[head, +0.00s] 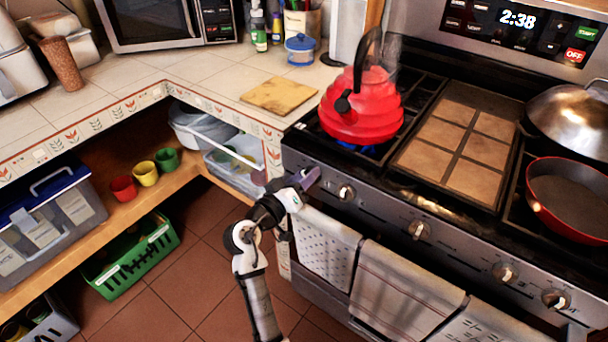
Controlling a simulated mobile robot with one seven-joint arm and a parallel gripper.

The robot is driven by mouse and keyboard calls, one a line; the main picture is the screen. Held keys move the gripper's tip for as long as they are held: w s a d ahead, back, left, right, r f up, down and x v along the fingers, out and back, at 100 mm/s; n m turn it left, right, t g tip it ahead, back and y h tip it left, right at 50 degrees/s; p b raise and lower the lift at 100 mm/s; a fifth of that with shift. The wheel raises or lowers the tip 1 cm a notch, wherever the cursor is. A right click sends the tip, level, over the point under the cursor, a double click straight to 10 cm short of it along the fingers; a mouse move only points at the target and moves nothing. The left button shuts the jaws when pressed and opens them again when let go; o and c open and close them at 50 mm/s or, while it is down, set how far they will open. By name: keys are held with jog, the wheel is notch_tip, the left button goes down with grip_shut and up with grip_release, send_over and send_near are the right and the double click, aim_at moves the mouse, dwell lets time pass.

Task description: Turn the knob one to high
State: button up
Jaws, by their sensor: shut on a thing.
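The stove's front panel (380,213) carries a row of knobs. My gripper (312,175) is at the panel's left end, with its purple-grey fingers closed at the place of the leftmost knob. That knob is hidden by the fingers, so I cannot see its angle. A second knob (346,192) is visible just to the right of my gripper, apart from it. A third knob (418,230) and others sit further right. A blue flame (370,151) shows under the red kettle (362,108) on the left front burner.
A red pan (568,196) and a domed lid (570,112) sit on the stove's right. Towels (405,285) hang on the oven front below the knobs. A cutting board (279,95) lies on the left counter. Floor beside my arm is open.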

jog(key=shift+n, duration=0.6)
jog(key=o, duration=0.9)
jog(key=shift+o, duration=0.2)
jog(key=shift+a, duration=0.1)
jog(key=b+v, duration=0.3)
jog(key=v, duration=1)
jog(key=shift+s+a, duration=0.25)
jog(key=shift+s, duration=0.05)
